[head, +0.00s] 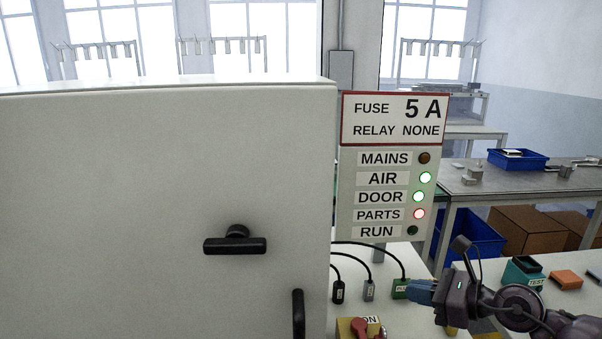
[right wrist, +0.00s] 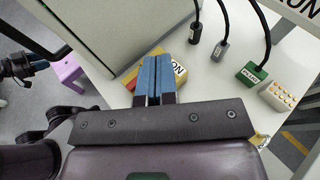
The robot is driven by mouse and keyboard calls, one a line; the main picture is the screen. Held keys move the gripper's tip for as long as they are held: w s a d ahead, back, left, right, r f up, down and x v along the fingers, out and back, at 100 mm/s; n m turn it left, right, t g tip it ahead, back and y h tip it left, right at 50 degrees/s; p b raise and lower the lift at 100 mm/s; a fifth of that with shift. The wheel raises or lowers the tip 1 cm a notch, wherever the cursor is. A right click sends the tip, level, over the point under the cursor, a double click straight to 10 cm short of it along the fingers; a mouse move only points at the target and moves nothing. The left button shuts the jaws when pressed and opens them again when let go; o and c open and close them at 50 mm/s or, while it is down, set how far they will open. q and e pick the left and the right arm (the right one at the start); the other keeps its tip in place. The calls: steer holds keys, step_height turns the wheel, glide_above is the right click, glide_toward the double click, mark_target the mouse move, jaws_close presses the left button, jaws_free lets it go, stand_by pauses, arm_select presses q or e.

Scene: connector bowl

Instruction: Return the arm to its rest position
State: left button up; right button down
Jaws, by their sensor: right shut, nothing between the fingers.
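My right gripper (head: 412,288) comes in from the right in the head view, level with the front of the white bench. Its blue fingers are together and empty; they also show closed in the right wrist view (right wrist: 155,62). In the head view the fingertips appear beside the green plug (head: 399,291). In the right wrist view the green plug (right wrist: 252,73) lies apart from them, to the right. There the fingers overlap the yellow switch box (right wrist: 131,77) in the picture.
A grey cabinet (head: 120,190) with a black handle (head: 235,245) fills the left. A black plug (head: 338,292) and grey plug (head: 369,291) hang on cables. The status board (head: 346,205) lights AIR and DOOR green, PARTS red. A teal box (head: 520,275) stands at right.

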steer(key=s+d+f+n+t+h, duration=0.35)
steer(key=f+n, duration=0.25)
steer(key=n, duration=1.2)
steer(key=s+d+f+n+t+h, duration=0.25)
steer(key=f+n+t+h, duration=0.3)
steer(key=n, duration=1.15)
arm_select(q)
steer(key=shift+s+a+f, duration=0.1)
steer(key=shift+s+f, duration=0.6)
steer(key=shift+f, duration=0.3)
arm_select(e)
steer(key=s+f+m+g+h, duration=0.1)
steer(key=s+f+m+g, duration=0.2)
steer(key=s+f, duration=0.5)
steer(key=s+a+f+m+g+h, duration=0.1)
steer(key=s+f+m+g, duration=0.2)
steer(key=s, duration=0.9)
step_height(320, 180, down, 5)
steer(key=m, duration=0.3)
steer(key=shift+f+g+h, duration=0.15)
steer(key=shift+g+h, duration=0.15)
steer(key=shift+g, duration=0.1)
steer(key=shift+a, duration=0.1)
